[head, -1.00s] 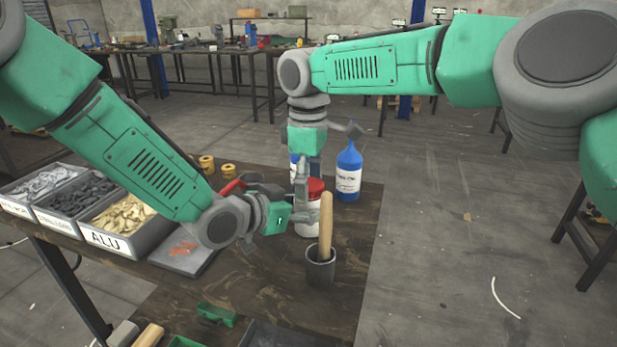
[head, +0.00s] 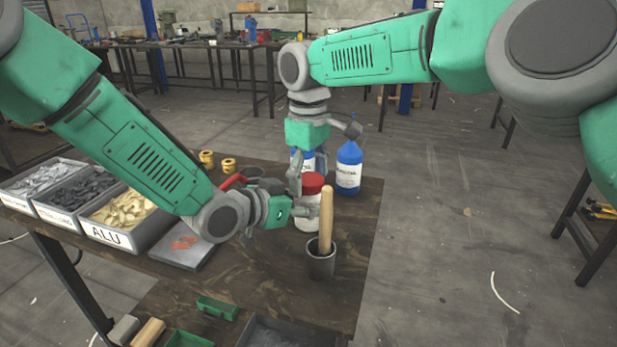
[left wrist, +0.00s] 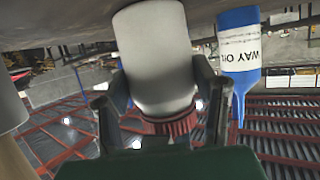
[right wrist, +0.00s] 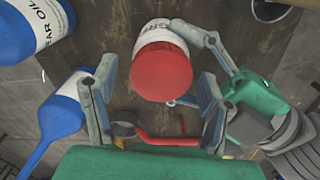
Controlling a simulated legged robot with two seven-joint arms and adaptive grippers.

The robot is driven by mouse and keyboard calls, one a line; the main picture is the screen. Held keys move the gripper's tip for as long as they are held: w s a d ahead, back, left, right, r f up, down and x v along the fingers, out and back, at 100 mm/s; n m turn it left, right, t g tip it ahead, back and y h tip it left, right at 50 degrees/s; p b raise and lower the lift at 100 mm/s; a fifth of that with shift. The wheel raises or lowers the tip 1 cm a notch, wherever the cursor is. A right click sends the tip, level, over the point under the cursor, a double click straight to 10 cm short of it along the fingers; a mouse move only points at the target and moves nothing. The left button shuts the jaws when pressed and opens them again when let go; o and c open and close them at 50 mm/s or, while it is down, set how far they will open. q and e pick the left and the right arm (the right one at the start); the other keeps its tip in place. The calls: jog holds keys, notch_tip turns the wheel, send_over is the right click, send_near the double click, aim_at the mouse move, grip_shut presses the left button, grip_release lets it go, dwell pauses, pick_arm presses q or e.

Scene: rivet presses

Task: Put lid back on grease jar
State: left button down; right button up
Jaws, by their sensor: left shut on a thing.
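The grease jar (head: 305,224) is white and stands upright on the dark table. Its red lid (head: 312,183) sits on its top. My left gripper (head: 300,212) is shut on the jar's side; the left wrist view shows the white jar (left wrist: 155,60) between its fingers, with the red lid's ribbed edge (left wrist: 172,125) low in the picture. My right gripper (head: 297,178) points down at the lid from above. In the right wrist view its fingers (right wrist: 155,92) are spread, with gaps on both sides of the lid (right wrist: 162,72). I cannot tell whether the lid is fully seated.
Blue oil bottles (head: 349,170) stand just behind the jar. A dark cup (head: 321,262) with a wooden-handled tool (head: 326,220) is close in front. Labelled bins (head: 115,237) and a grey plate (head: 182,253) lie to the left. The table's right edge is near.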

jog(key=shift+r, duration=2.25)
jog(key=shift+c, duration=0.4)
notch_tip(320, 180, up, 4)
jog(key=n, duration=0.3)
jog(key=shift+f, duration=0.25)
jog(key=shift+f, duration=0.1)
jog(key=shift+f, duration=3.95)
jog(key=shift+c, duration=0.3)
